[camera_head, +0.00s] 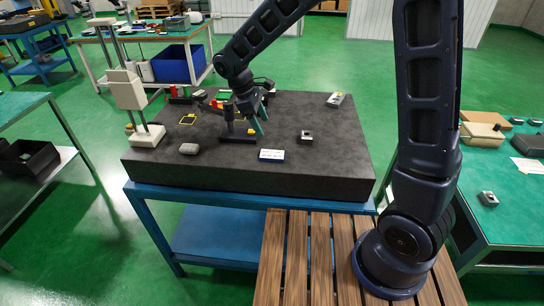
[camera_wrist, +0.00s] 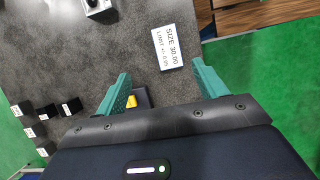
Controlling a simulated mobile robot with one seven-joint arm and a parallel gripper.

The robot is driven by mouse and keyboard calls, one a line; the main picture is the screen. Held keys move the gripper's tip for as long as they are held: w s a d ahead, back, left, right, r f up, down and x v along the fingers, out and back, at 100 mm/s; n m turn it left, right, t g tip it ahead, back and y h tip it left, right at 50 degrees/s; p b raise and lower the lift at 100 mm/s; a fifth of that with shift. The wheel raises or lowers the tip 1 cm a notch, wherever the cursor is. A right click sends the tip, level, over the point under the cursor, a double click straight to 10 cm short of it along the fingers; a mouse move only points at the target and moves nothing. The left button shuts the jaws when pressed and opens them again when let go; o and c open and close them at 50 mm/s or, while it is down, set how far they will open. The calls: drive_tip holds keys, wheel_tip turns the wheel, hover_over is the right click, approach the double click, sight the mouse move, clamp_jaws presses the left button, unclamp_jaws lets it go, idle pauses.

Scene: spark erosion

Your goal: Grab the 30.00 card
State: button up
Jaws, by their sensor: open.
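The 30.00 card (camera_wrist: 168,47) is a small white card printed "SIZE 30.00" with a smaller line below. In the head view it lies near the front edge of the dark granite slab (camera_head: 330,178), and a blue edge shows on the card (camera_head: 271,155). My gripper (camera_head: 260,126) is open above the slab, behind the card in the head view. In the wrist view the two green fingers of my gripper (camera_wrist: 162,72) are wide apart and empty. The card lies just beyond the fingertips, nearer the right one, and is not between them.
A pale height stand (camera_head: 135,105) stands at the slab's left. A dark stand with a yellow part (camera_head: 237,132) is close to my gripper. Several labelled black blocks (camera_wrist: 42,112) show too.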

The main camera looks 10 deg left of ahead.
approach(271, 154)
drive_tip(key=shift+w+d+f, duration=0.2)
drive_tip(key=shift+d+f, duration=0.1)
drive_tip(key=shift+f, duration=0.3)
drive_tip(key=shift+w+d+f, duration=0.2)
drive_tip(key=shift+d+f, duration=0.1)
drive_tip(key=shift+f, duration=0.3)
drive_tip(key=x, duration=0.2)
drive_tip(key=s+x, duration=0.1)
drive_tip(key=x, duration=0.1)
drive_tip(key=shift+a+f, duration=0.1)
drive_tip(key=shift+f, duration=0.1)
drive_tip(key=shift+w+d+f, duration=0.1)
drive_tip(key=shift+d+f, duration=0.15)
drive_tip(key=shift+f, duration=0.3)
drive_tip(key=shift+c, duration=0.2)
drive_tip(key=c, duration=1.1)
